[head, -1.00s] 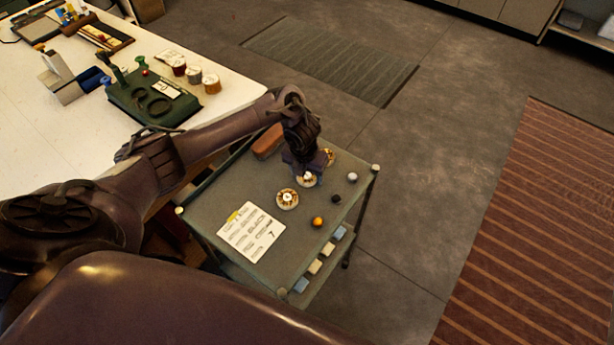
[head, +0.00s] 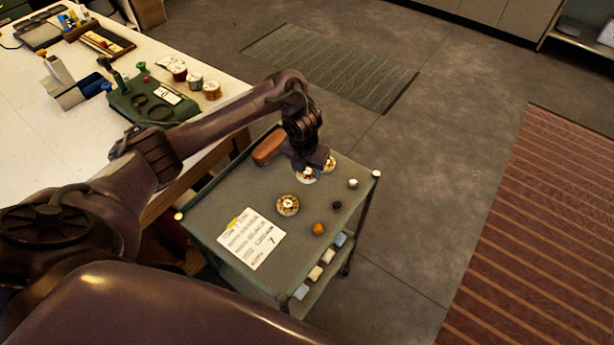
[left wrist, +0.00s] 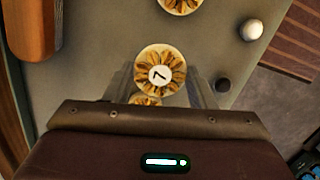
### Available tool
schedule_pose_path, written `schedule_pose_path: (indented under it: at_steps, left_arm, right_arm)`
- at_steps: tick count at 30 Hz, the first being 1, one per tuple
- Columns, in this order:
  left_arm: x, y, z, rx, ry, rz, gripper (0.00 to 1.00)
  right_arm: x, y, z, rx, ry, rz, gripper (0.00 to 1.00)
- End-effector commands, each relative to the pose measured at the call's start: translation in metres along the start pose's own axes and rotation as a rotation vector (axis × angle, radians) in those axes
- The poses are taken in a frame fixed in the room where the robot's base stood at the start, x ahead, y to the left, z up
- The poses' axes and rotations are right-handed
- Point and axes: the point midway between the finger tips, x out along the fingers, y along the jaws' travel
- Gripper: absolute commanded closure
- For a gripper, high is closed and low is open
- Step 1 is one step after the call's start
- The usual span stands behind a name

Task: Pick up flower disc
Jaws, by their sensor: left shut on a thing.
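A cream flower disc (left wrist: 160,72) with orange-brown petals and a dark 7 at its centre is between the fingers of my left gripper (left wrist: 161,88). The gripper is shut on it. In the head view my left gripper (head: 306,168) is over the trolley top and hides part of this disc (head: 306,177). A second flower disc (head: 288,205) lies nearer on the trolley. A third flower disc (head: 330,163) lies just beyond the gripper, and shows at the top edge of the wrist view (left wrist: 182,4). I cannot tell the height of the held disc. My right gripper is not in view.
The grey-green trolley (head: 215,205) also holds an orange ball (head: 319,229), a dark ball (head: 337,205), a white ball (head: 353,183), a paper list (head: 250,240) and a reddish-brown block (head: 268,149). A cluttered white table (head: 50,135) stands at the left.

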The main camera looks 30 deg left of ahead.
Motion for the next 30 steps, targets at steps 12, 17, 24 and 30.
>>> schedule_pose_path:
  at_steps: [12, 17, 24, 30]
  left_arm:
    - [-0.11, 0.001, 0.015, 0.0, -0.005, 0.004, 0.71]
    - [-0.132, 0.001, 0.017, 0.0, -0.002, 0.003, 0.71]
    - [-0.149, 0.0, 0.018, -0.001, 0.0, 0.001, 0.71]
    - [-0.151, 0.0, 0.018, -0.002, 0.002, 0.001, 0.71]
  right_arm:
    - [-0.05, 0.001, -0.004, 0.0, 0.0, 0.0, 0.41]
    - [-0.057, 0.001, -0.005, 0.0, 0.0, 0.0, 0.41]
    - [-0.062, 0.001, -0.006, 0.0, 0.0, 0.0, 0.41]
    - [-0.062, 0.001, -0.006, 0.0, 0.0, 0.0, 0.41]
